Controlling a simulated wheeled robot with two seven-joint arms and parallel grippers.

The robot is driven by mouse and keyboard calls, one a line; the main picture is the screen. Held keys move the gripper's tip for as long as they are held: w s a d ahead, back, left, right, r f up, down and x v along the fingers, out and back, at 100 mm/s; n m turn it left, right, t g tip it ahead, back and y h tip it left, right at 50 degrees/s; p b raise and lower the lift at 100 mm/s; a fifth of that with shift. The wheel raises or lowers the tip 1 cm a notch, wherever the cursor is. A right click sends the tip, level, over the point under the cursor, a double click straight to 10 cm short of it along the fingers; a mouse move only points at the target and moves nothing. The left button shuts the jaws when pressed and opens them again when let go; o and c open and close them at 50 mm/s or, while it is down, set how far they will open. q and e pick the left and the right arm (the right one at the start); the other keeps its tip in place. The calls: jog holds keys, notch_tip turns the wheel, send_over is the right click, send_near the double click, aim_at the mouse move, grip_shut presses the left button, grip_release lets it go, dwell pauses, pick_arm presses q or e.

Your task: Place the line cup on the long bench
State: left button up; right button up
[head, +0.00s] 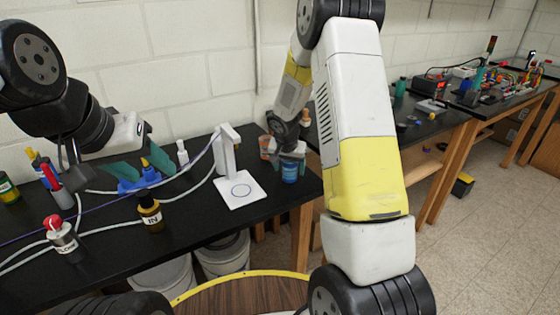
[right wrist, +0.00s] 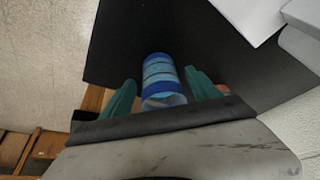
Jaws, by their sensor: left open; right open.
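A blue banded cup (head: 290,172), which appears to be the line cup, stands near the right end of the near black bench (head: 235,215). In the right wrist view the cup (right wrist: 162,78) lies between the two teal fingers of my right gripper (right wrist: 160,84), with visible gaps beside it. My right gripper (head: 290,153) is open around the cup. My left gripper (head: 140,168) is open over the left part of the near bench, close to a blue piece (head: 142,181). Another long black bench (head: 425,122) runs along the wall to the right.
A white stand (head: 238,190) is left of the cup. An orange cup (head: 266,146) sits behind my right gripper.

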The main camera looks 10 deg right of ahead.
jog(key=s+r+n+y, duration=0.1)
jog(key=s+r, duration=0.6)
jog(key=r, duration=0.3)
jog(key=s+r+n, duration=0.1)
jog(key=s+r, duration=0.7)
jog(key=r, duration=0.3)
jog(key=s+a+r+n+t+y, duration=0.1)
jog(key=s+a+r, duration=0.1)
jog(key=s, duration=0.6)
jog(key=s+a+r+n+t+y, duration=0.1)
jog(key=s+a+r+n+y, duration=0.1)
jog(key=s, duration=0.6)
jog(key=shift+s+r+n, duration=0.3)
jog(key=shift+s+r, duration=0.1)
jog(key=shift+r, duration=0.15)
